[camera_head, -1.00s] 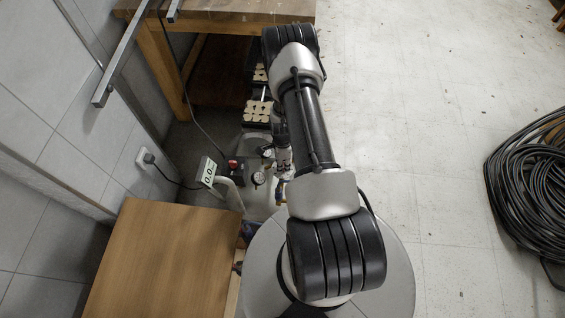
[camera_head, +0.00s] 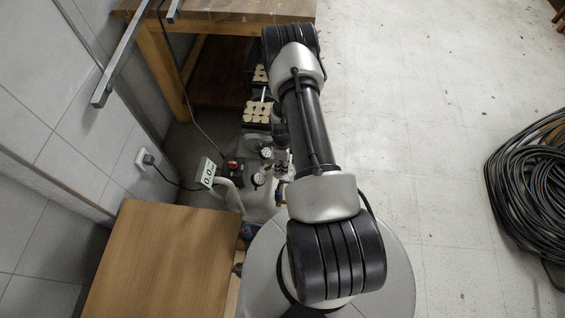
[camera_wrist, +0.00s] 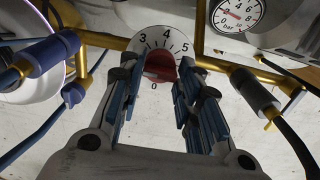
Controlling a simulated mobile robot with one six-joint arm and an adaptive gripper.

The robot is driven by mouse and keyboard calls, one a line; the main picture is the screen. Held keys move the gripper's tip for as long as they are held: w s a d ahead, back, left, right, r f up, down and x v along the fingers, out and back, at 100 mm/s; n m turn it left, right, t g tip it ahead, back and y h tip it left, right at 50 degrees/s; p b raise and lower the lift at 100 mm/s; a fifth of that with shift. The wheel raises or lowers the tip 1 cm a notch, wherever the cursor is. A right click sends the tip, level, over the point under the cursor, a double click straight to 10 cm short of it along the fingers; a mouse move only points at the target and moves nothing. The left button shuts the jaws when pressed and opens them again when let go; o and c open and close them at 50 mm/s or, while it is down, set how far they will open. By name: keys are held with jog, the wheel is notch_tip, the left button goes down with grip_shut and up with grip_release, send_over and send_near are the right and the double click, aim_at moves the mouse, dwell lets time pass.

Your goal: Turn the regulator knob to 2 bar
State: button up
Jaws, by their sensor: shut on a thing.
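The regulator knob (camera_wrist: 160,65) is red and sits in front of a white dial plate (camera_wrist: 150,41) in the wrist view. The numbers 3, 4 and 5 show along its top and a 0 below. My gripper (camera_wrist: 160,70) has a blue-padded finger on each side of the knob and is shut on it. The fingers cover parts of the dial's sides, and I cannot tell which number the knob points to. In the head view my arm hides the knob and fingertips.
Brass pipes and a round bar gauge (camera_wrist: 238,14) lie close around the dial. A wooden top (camera_head: 160,265) is at lower left. A coiled hose (camera_head: 530,190) lies on open floor at right.

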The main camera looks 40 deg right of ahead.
jog(key=o, duration=1)
jog(key=shift+o, duration=0.2)
jog(key=shift+r, duration=0.1)
notch_tip(320, 180, up, 12)
